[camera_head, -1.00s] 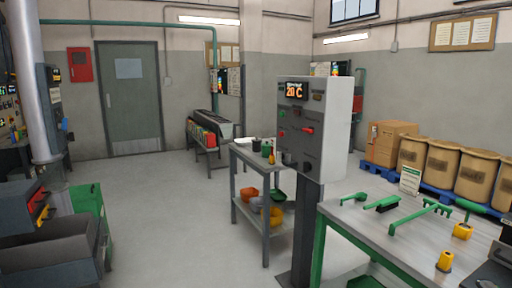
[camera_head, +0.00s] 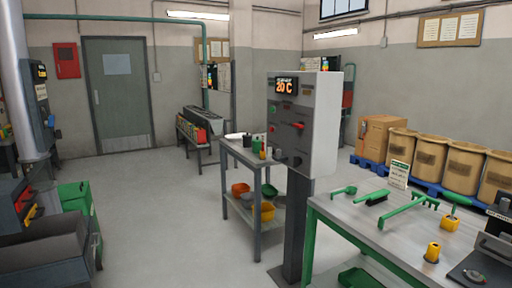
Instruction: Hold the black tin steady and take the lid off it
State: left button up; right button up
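A small dark object (camera_head: 247,140), which looks like the black tin, stands on the top of a grey two-level cart (camera_head: 238,152) in the middle of the view. It is small and far off, so I cannot make out its lid. A green bottle (camera_head: 256,146) and a small orange-capped item (camera_head: 263,153) stand just right of it. Neither of my grippers is in view.
A grey control post (camera_head: 300,225) reading 20 C stands right of the cart, partly hiding it. A green-legged table (camera_head: 345,215) with green tools is at right. Barrels (camera_head: 460,165) line the back right. Grey machinery (camera_head: 40,245) is at left. Floor between (camera_head: 165,220) is clear.

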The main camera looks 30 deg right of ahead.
aim_at(247, 142)
jog(key=i+l+z, duration=0.1)
jog(key=i+z, duration=0.15)
jog(key=i, duration=0.45)
jog(key=i+z, duration=0.15)
jog(key=i, duration=2.25)
